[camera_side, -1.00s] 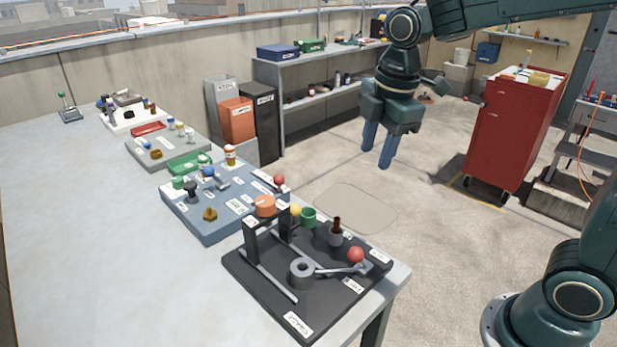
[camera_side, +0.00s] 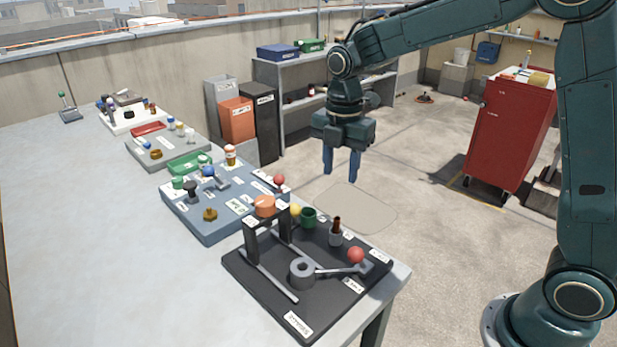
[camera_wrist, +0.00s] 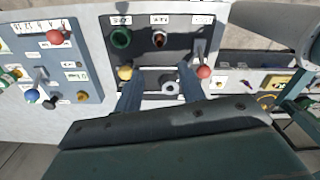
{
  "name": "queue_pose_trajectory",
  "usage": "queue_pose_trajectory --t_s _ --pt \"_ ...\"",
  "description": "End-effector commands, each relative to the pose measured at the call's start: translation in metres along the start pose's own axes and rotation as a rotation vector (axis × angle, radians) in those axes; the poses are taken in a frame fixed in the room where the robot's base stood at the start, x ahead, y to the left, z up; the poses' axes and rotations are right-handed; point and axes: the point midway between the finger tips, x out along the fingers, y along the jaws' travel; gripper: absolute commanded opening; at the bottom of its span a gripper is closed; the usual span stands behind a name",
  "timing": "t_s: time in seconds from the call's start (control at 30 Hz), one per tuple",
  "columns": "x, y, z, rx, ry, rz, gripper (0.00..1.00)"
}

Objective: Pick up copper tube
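The copper tube (camera_side: 337,223) is a short, dark reddish-brown piece standing upright in a grey holder (camera_side: 336,238) on the black board (camera_side: 262,288). It also shows near the top middle of the wrist view (camera_wrist: 158,37). My gripper (camera_side: 341,176) is open and empty, hanging fingers-down in the air above and beyond the board in the side view. In the wrist view, its two blue fingers (camera_wrist: 160,90) are spread apart, with the tube farther up the picture. The tube's lower end is hidden in the holder.
Near the tube are a green cup (camera_side: 308,217), a red ball on a lever (camera_side: 356,254), a grey ring (camera_side: 302,272) and a black frame with an orange top (camera_side: 265,205). A blue-grey board (camera_side: 215,228) lies to the left.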

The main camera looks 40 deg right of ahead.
Motion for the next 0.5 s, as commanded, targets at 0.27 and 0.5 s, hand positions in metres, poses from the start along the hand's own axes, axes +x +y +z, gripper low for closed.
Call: queue_pose_trajectory --t_s 0.27,0.5 --pt "0.041 -0.001 0.0 0.001 0.001 -0.005 0.4" --pt "0.068 -0.001 0.0 0.001 0.0 -0.002 0.4"
